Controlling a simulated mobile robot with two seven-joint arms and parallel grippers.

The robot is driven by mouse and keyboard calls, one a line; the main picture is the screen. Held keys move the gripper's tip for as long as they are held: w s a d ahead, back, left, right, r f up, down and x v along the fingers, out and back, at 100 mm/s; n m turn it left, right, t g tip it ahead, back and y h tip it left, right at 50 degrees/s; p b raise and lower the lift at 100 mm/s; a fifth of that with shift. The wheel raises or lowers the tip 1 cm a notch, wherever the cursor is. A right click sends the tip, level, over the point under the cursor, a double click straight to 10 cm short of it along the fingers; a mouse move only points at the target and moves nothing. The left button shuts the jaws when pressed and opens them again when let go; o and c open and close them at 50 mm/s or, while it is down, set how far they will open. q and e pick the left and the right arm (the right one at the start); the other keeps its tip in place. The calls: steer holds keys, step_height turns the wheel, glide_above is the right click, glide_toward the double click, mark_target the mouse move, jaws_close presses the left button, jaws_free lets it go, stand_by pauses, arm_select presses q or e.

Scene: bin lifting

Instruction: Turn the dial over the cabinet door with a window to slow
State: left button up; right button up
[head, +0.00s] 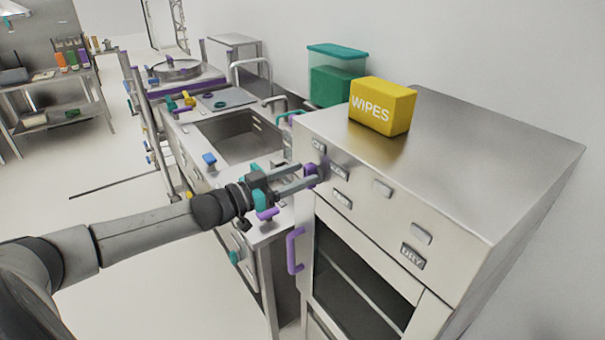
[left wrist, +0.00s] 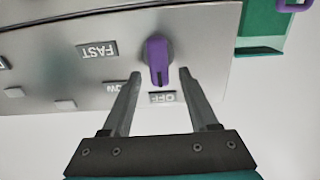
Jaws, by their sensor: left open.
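The steel cabinet (head: 465,262) on the right has a door with a dark window (head: 352,275) and a purple handle (head: 295,250). Above the door, at the panel's left end, is the purple dial (head: 322,168), partly hidden by my gripper. In the left wrist view the dial (left wrist: 158,58) has its dark mark toward the OFF label (left wrist: 163,97). The FAST label (left wrist: 97,49) is beside it; another label ending in "OW" (left wrist: 116,87) is partly behind a finger. My left gripper (head: 308,176) is open, its fingertips on either side of the dial, with gaps visible.
Buttons and a DRY label (head: 412,257) lie further right on the panel. A sink counter (head: 235,135) stands to the left.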

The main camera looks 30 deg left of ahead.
arm_select(q)
steer(key=shift+w+d, duration=0.25)
steer(key=shift+w, duration=0.25)
steer(key=shift+c, duration=0.2)
jaws_close()
stand_by(0.3)
